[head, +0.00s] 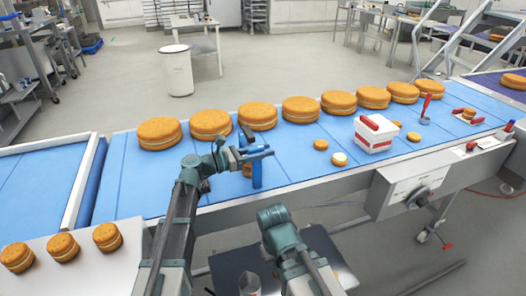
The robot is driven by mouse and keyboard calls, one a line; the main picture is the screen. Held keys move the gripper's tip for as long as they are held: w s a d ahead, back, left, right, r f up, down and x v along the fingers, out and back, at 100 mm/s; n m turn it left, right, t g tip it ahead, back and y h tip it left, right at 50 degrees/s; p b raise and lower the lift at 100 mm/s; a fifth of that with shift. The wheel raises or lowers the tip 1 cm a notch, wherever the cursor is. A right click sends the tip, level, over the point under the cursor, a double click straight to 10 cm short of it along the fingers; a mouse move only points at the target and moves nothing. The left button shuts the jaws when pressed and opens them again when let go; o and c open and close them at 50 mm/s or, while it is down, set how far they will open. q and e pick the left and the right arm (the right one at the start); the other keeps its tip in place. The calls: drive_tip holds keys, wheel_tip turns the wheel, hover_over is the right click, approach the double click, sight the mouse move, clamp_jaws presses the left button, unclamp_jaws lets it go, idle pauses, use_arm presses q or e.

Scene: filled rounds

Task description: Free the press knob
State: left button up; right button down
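A dark round knob (419,198) sits on the front of a grey-white control box (396,190) at the right of the conveyor's near side. I cannot tell whether it is the press knob, or whether anything blocks it. My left gripper (256,158) is over the near edge of the blue belt, well left of the knob. Blue parts show at its tip, with a small cake (247,171) partly hidden behind them. I cannot tell whether its fingers are apart. My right arm ends at a green-grey wrist (273,216) in front of the conveyor; its fingers are not distinguishable.
Several large filled rounds (258,115) line the far side of the belt (300,150). Several rounds (62,247) lie on a pale surface at the lower left. A white bin (178,72) stands behind.

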use_arm(q)
drive_tip(key=shift+t, duration=0.3)
clamp_jaws()
drive_tip(key=shift+n+t+y, duration=0.8)
drive_tip(key=shift+n+t, duration=0.3)
drive_tip(key=shift+t, duration=0.1)
drive_tip(key=n+t+y, duration=0.4)
drive_tip(key=t, duration=0.1)
drive_tip(key=shift+w+a+y, duration=0.3)
drive_tip(key=shift+w, duration=0.05)
drive_tip(key=n+y, duration=0.1)
drive_tip(key=n+t+y, duration=0.1)
drive_tip(key=y, duration=0.1)
drive_tip(key=n+t+y, duration=0.1)
drive_tip(key=shift+w+a+n+y, duration=0.25)
drive_tip(key=shift+a+n+y, duration=0.05)
drive_tip(key=shift+w+a+n+t+y, duration=0.1)
drive_tip(key=shift+a+n+t+y, duration=0.15)
drive_tip(key=shift+n+y, duration=0.6)
drive_tip(key=shift+w+a+n+t+y, duration=0.1)
drive_tip(key=shift+n+t+y, duration=0.3)
drive_tip(key=shift+y, duration=0.75)
drive_tip(key=o, duration=0.9)
unclamp_jaws()
drive_tip(key=shift+c, duration=0.2)
